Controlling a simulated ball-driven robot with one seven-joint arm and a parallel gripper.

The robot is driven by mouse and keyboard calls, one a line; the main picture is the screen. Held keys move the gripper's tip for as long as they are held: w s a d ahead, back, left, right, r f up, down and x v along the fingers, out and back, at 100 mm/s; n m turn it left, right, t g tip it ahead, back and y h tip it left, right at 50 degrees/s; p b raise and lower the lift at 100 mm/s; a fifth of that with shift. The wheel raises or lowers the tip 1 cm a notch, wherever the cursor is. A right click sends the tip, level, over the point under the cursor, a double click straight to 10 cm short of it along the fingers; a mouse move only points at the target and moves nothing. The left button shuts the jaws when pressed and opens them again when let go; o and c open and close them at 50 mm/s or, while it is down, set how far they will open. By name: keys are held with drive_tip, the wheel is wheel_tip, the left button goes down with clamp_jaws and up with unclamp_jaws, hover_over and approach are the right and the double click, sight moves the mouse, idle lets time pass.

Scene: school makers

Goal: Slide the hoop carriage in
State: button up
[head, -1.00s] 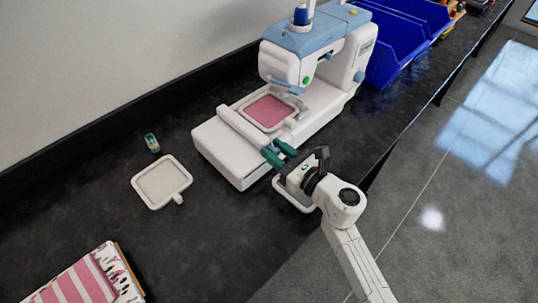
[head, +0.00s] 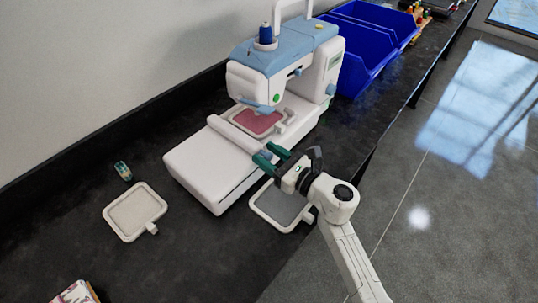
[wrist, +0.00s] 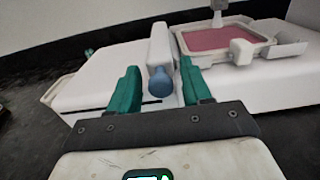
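The white and blue embroidery machine (head: 285,55) stands on the dark counter. Its hoop carriage (head: 237,137) is a white bar across the white bed (head: 205,165), well in from the bed's left end. A hoop with pink fabric (head: 258,123) is attached to it and sits partly under the machine head. My gripper (head: 272,158) is at the carriage's near end. In the wrist view, the green fingers of my gripper (wrist: 162,88) are apart, with the carriage's blue knob (wrist: 161,84) between them. Small gaps show beside the knob; contact cannot be told.
A spare hoop with grey cloth (head: 282,205) lies under my arm. Another pale hoop (head: 134,211) and a small green-and-amber item (head: 123,171) lie left of the bed. Blue bins (head: 365,45) stand behind right. Patterned cloth (head: 76,293) lies at the front left.

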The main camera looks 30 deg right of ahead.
drive_tip(key=shift+s, duration=0.1)
drive_tip(key=b+v, duration=0.2)
drive_tip(key=v, duration=0.8)
drive_tip(key=shift+s, duration=0.3)
drive_tip(key=shift+d, duration=0.1)
